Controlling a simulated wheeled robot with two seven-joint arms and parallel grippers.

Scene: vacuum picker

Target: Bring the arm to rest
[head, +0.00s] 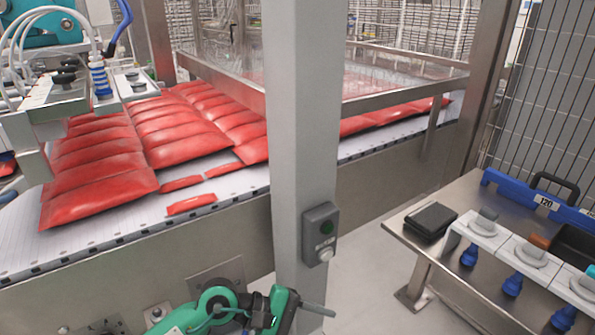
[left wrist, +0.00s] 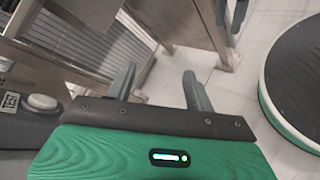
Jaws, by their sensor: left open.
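My left arm comes in low at the bottom of the head view. Its gripper (head: 316,309) is in front of the foot of the grey post (head: 296,130), below the button box (head: 320,234). In the left wrist view the gripper (left wrist: 158,88) has its two grey fingers apart with nothing between them, over pale floor. The button box, with a pale button and a TEST label, shows close at the left of that view (left wrist: 22,118). My right gripper is in neither view.
A conveyor (head: 110,238) carries rows of red pouches (head: 95,190). At right, a metal table (head: 452,208) holds a black box (head: 431,221), a blue holder marked 120 (head: 520,197) and several suction cups in a white rack (head: 480,236). Pale floor shows between post and table.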

